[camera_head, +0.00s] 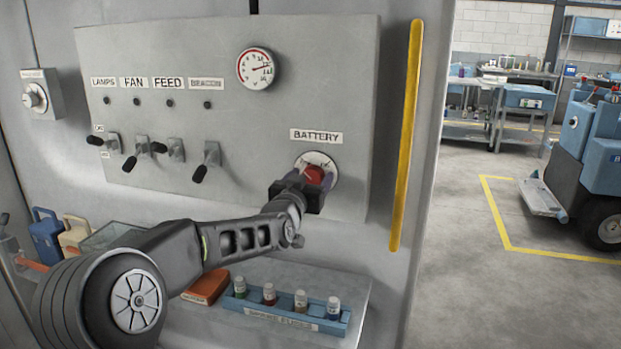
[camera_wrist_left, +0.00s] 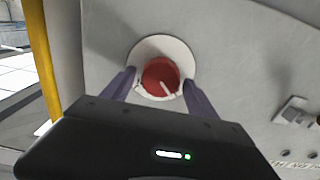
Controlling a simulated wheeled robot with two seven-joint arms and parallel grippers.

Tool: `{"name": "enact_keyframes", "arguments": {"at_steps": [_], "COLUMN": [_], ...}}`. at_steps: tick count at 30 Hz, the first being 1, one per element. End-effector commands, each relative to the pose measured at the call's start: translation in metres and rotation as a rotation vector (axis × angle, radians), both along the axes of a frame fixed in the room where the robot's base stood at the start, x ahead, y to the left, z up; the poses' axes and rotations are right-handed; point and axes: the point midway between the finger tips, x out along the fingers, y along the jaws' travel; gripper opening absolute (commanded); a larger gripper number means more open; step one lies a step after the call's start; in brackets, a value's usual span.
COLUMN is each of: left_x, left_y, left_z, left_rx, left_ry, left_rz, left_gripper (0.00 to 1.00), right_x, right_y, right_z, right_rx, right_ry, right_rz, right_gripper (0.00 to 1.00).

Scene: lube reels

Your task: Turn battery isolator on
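The battery isolator is a red round knob (camera_head: 314,174) on a pale round plate, under the BATTERY label (camera_head: 316,135) on the grey panel. In the left wrist view the red knob (camera_wrist_left: 160,77) shows a white pointer line running down and to the right. My left gripper (camera_head: 308,181) is at the isolator. In the left wrist view its two purple-grey fingers (camera_wrist_left: 158,80) stand on either side of the knob, with a small gap seeming to show at each side. Contact with the knob is hard to judge. My right gripper is in neither view.
Toggle switches (camera_head: 141,147) and a gauge (camera_head: 256,69) share the panel (camera_head: 240,130). A yellow vertical bar (camera_head: 406,135) stands right of it. Below, a shelf holds a blue rack (camera_head: 290,314) of small bottles and an orange box (camera_head: 206,287).

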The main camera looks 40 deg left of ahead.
Motion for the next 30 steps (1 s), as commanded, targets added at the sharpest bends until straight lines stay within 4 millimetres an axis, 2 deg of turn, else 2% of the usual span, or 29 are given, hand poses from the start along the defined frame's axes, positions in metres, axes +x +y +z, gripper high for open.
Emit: {"name": "enact_keyframes", "arguments": {"at_steps": [2, 21, 30], "left_x": [-0.0001, -0.0002, 0.0], "left_y": [0.0, 0.0, -0.0006], "left_z": [0.0, 0.0, -0.0009], "left_rx": [0.0, 0.0, 0.022], "left_ry": [0.0, 0.0, 0.007], "left_rz": [0.0, 0.0, -0.001], "left_gripper": [0.6, 0.09, 0.09], "right_x": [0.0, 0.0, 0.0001], "right_y": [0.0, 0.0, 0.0], "right_z": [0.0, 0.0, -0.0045], "right_rx": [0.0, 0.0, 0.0], "right_ry": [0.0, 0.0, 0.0], "right_rz": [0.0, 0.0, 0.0], "right_gripper": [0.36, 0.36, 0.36]}}
